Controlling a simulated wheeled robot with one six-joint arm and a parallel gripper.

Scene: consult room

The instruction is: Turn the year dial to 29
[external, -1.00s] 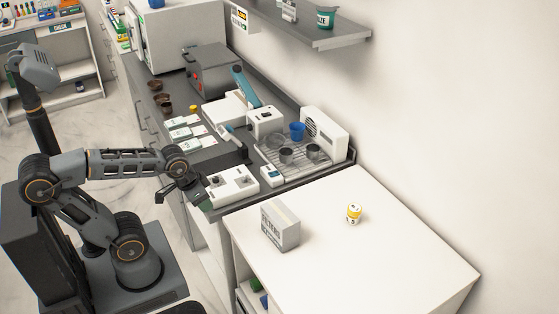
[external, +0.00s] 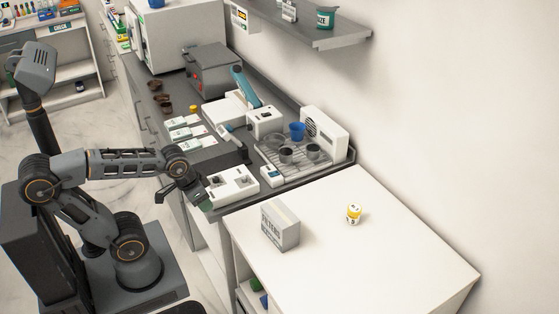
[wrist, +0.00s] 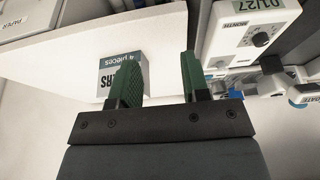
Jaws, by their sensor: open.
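A white dial unit (external: 228,190) stands at the near end of the grey counter, with two small dark knobs on top in the external view. In the wrist view, the unit (wrist: 226,45) shows at the upper right, cut off by the frame. Its display (wrist: 265,5) appears to read 01/27. One black knob (wrist: 260,39) sits beside a MONTH label; I cannot make out a year label. My gripper (wrist: 157,75) is open, with green finger pads apart and nothing between them. In the external view, my gripper (external: 199,199) is beside the unit's left edge, apart from the knobs.
Behind the unit are a small white device (external: 273,176) and a wire rack with cups (external: 298,160). The wall bounds the counter's far side.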

